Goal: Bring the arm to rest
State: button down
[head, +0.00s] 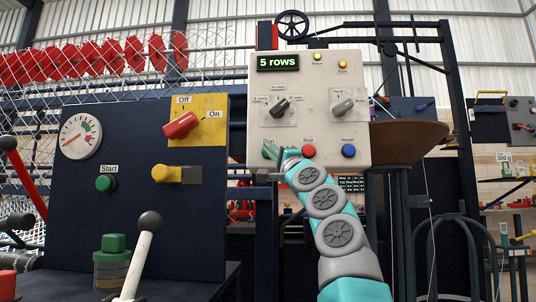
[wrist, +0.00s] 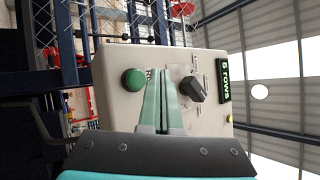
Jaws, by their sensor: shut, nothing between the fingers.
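My arm (head: 325,200) reaches up from the lower right in the head view to the front of a cream control panel (head: 307,95). My gripper (head: 283,152) is at the lower left of that panel, in front of the green button there. In the wrist view my gripper (wrist: 164,92) shows two green fingers lying together with nothing between them. The green button (wrist: 133,79) is just left of the fingers, and a black selector knob (wrist: 191,89) is to their right. I cannot tell whether the fingertips touch the panel.
The panel's display (head: 278,62) reads "5 rows". A red button (head: 309,151) and a blue button (head: 348,151) sit beside my gripper. A dark panel (head: 140,230) with a gauge, red switch and yellow handle stands left. A round wooden top (head: 405,138) is at right.

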dwell(0.6)
notch_tip(320, 180, down, 16)
jog(key=s+a+n+g+h+p, duration=0.2)
jog(key=n+g+h+p, duration=0.15)
jog(key=g, duration=0.35)
jog(key=s+d+f+n+g+h+p, duration=0.1)
jog(key=s+d+f+n+g+h, duration=0.15)
jog(key=s+f, duration=0.55)
jog(key=s+d+f+n+g+h, duration=0.1)
jog(key=s+f+g, duration=0.25)
jog(key=f, duration=0.75)
jog(key=s+d+f+n+g+h+p, duration=0.1)
jog(key=s+d+f, duration=0.5)
jog(key=s, duration=0.7)
jog(key=s+d+f+n+g+h+p, duration=0.1)
jog(key=s+d+f+g+h, duration=0.2)
jog(key=s+f, duration=0.8)
jog(key=s+d+f+g+h+p, duration=0.1)
jog(key=s+d+f+g+h, duration=0.1)
jog(key=s+d+f+g, duration=0.3)
jog(key=s+d+f, duration=0.4)
jog(key=s+d, duration=0.1)
jog(key=s, duration=0.5)
jog(key=shift+d+n+h, duration=0.2)
jog(key=shift+n+h, duration=0.1)
jog(key=shift+n, duration=0.1)
